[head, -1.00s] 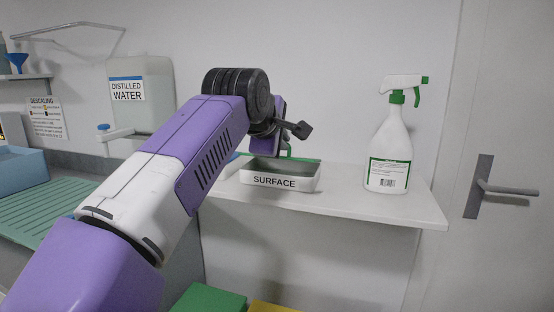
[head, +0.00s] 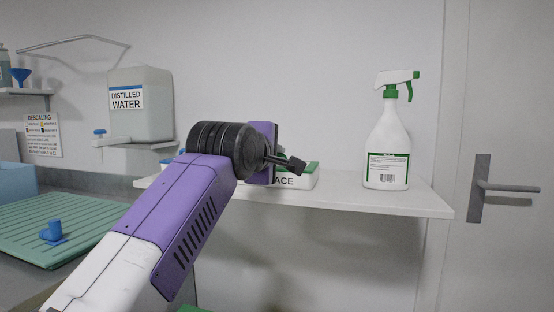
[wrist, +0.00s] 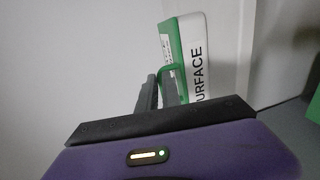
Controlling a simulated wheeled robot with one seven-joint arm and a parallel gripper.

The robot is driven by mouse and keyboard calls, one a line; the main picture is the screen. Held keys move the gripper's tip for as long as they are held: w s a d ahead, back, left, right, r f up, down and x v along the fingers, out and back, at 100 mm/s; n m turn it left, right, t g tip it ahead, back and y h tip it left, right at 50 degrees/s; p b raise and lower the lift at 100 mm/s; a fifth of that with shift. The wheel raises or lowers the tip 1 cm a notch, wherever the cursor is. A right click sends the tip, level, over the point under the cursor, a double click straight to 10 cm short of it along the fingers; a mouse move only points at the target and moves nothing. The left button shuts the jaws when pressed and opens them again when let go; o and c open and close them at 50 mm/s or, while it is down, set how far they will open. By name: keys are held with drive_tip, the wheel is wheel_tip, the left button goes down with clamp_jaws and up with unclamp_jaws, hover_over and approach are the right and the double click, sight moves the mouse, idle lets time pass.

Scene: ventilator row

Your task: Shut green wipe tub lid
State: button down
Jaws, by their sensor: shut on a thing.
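The wipe tub (head: 301,181) is white, with "SURFACE" on its front, and stands on the wall shelf. Its green lid (head: 312,167) lies along the top and looks down or nearly so; my wrist hides the left part, so I cannot tell if it is fully seated. In the wrist view, the tub (wrist: 202,75) appears turned on its side, with the green lid (wrist: 177,45) along its left edge. My gripper (wrist: 160,90) is at the lid, its dark fingers shut on the lid's green handle (wrist: 168,70).
A white spray bottle (head: 387,150) with a green trigger stands right of the tub on the shelf (head: 340,200), with clear room between. A distilled water container (head: 142,105) is at left. A green ribbed mat (head: 75,225) holds a small blue part (head: 52,232).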

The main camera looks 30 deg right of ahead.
drive_tip(key=shift+f, duration=0.15)
drive_tip(key=c, duration=1.8)
unclamp_jaws()
drive_tip(key=shift+s+a, duration=0.2)
drive_tip(key=shift+a, duration=0.05)
drive_tip(key=v, duration=0.7)
drive_tip(key=shift+s, duration=0.1)
